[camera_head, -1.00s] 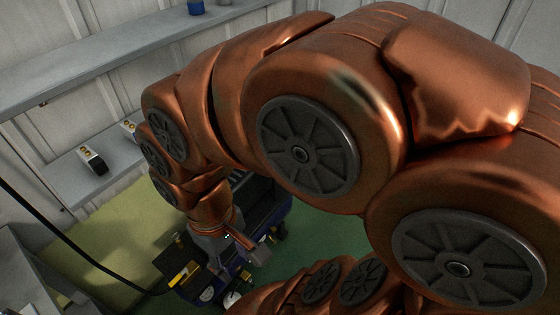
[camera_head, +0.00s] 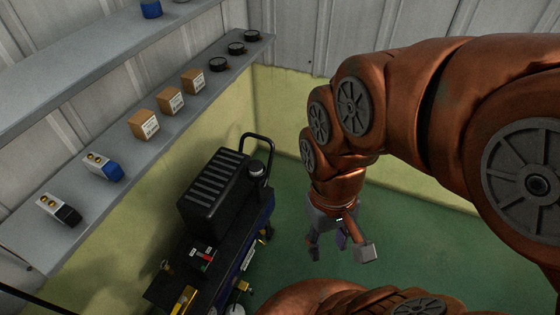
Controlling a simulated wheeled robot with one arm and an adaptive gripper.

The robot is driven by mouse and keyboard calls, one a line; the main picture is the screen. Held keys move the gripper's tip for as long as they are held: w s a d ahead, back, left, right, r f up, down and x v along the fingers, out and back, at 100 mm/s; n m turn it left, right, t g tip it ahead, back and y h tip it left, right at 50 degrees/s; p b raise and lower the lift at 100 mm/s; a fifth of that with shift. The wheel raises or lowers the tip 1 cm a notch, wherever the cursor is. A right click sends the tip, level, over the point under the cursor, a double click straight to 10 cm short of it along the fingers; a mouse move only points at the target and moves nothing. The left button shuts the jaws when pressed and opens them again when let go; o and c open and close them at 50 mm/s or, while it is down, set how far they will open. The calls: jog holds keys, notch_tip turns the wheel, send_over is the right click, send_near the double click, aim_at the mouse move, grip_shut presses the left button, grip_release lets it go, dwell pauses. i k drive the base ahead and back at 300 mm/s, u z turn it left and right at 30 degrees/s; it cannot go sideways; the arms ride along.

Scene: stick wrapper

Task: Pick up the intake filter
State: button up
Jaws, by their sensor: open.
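Nothing in view is clearly labelled as the intake filter. A small black cylinder with a lighter rim (camera_head: 256,169) sits at the back of the black finned machine (camera_head: 213,190), beside its handle, and could be it. Several round black pieces (camera_head: 219,65) at the far end of the lower shelf could also be filters; I cannot tell which. My gripper (camera_head: 340,250) is open and empty, fingers spread and pointing down over the green floor, to the right of the machine and apart from it.
The lower wall shelf (camera_head: 115,205) holds several cardboard boxes (camera_head: 170,100), a blue-and-white item (camera_head: 103,167) and a black-and-white item (camera_head: 59,209). A black handle (camera_head: 262,140) rises behind the machine. Green floor (camera_head: 400,235) is clear to the right.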

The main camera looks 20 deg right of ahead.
aim_at(256, 167)
jog(key=u, duration=2.75)
jog(key=k, duration=0.45)
jog(key=z, duration=1.2)
